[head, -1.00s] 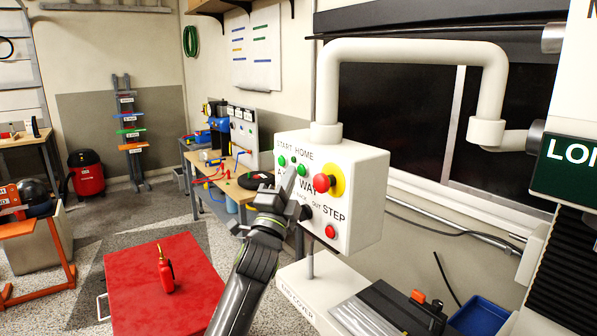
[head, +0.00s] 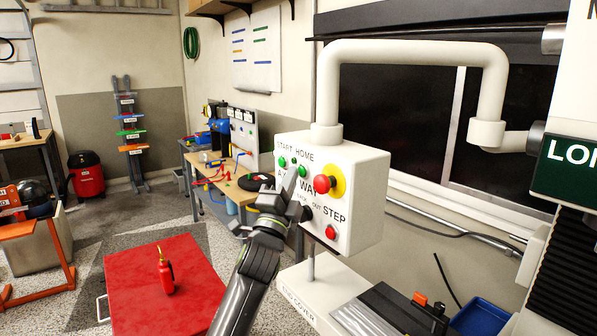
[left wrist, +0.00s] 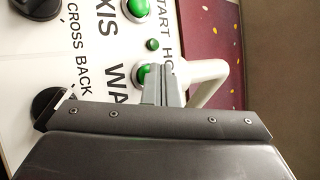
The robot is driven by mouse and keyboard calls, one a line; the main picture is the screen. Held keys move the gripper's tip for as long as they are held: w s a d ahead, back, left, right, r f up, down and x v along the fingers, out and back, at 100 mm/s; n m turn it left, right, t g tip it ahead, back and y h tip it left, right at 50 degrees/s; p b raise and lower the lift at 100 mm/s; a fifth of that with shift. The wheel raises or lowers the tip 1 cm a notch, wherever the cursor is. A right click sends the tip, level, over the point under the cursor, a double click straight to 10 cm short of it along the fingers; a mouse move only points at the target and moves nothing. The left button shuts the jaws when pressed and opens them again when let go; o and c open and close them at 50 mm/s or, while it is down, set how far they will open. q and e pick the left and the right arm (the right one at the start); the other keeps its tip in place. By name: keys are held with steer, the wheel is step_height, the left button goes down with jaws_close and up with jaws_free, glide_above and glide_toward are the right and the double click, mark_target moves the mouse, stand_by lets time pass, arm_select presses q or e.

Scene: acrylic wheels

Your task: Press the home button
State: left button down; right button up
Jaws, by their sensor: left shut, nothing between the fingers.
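A white control box (head: 345,215) hangs from a thick white pipe arm. The home button (head: 302,171) is the green button under the HOME label on its front face; it also shows in the left wrist view (left wrist: 143,74), partly covered by my fingers. The green start button (head: 282,161) is to its left, with a small green light (head: 294,160) between. My left gripper (head: 293,170) is shut and empty, its tips right at the box face beside the home button. I cannot tell whether they touch it. My right gripper is not in view.
The box also carries a red stop knob on yellow (head: 323,184), a red button (head: 330,232) and black knobs. Below right are a white ledge (head: 300,290) and a blue bin (head: 482,316). A red cart (head: 130,300) with a red bottle (head: 165,272) stands lower left.

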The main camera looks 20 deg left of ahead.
arm_select(q)
steer(key=shift+s+a+p, duration=0.35)
steer(key=shift+s, duration=0.15)
steer(key=s+a+p, duration=0.1)
steer(key=s+a, duration=0.1)
steer(key=s+a+p, duration=0.1)
steer(key=s, duration=0.1)
steer(key=shift+s+a+p, duration=0.3)
steer(key=shift+s+a, duration=0.05)
steer(key=shift+f, duration=0.1)
stand_by(0.5)
